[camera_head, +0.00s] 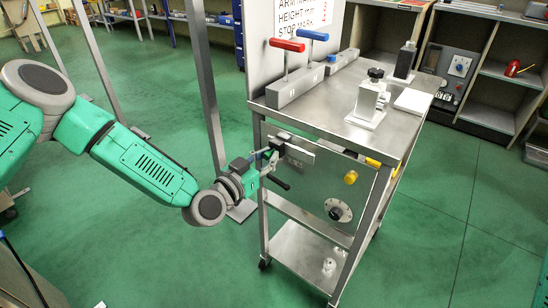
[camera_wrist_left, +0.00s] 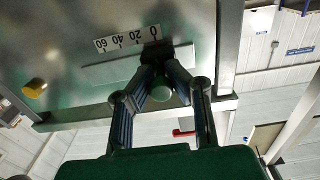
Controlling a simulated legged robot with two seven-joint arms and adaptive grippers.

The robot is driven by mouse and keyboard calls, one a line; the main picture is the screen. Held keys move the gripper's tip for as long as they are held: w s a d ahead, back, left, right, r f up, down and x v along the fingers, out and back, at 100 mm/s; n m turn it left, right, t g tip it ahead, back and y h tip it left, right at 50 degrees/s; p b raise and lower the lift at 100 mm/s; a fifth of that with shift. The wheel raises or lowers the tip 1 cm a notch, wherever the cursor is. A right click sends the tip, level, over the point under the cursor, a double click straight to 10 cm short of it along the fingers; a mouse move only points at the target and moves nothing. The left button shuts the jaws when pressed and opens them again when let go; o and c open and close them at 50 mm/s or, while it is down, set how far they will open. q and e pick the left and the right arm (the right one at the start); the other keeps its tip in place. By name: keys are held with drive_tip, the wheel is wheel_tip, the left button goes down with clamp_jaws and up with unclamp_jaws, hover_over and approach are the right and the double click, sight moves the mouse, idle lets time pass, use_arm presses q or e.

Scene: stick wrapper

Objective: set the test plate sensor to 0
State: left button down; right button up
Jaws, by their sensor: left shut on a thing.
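The test plate (camera_head: 325,185) is a grey metal panel on the side of the steel cart. It carries a white scale strip (camera_wrist_left: 125,38) marked 0, 20, 40, 60, above a light slot or rail (camera_wrist_left: 115,70). The sensor is a dark slider block (camera_wrist_left: 178,50) on this rail, close to the 0 end of the scale. My left gripper (camera_wrist_left: 165,66) is shut on the slider, its two fingers meeting at it. In the head view the left gripper (camera_head: 272,152) reaches the plate's upper left corner and partly hides the slider. My right gripper is not in view.
The cart top (camera_head: 330,112) bears a red-handled tool (camera_head: 287,45), a blue-handled tool (camera_head: 313,36) and a white fixture (camera_head: 369,98). A yellow knob (camera_head: 350,177) and a round dial (camera_head: 338,210) sit on the plate. A metal post (camera_head: 205,80) stands behind my left arm.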

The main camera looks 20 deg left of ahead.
use_arm(q)
drive_tip(key=c, duration=1.6)
unclamp_jaws()
drive_tip(key=shift+w+a, duration=0.15)
drive_tip(key=shift+a, duration=0.05)
drive_tip(key=shift+o, duration=0.9)
drive_tip(key=shift+a, duration=0.15)
drive_tip(key=v, duration=1.2)
drive_tip(key=shift+f, duration=0.1)
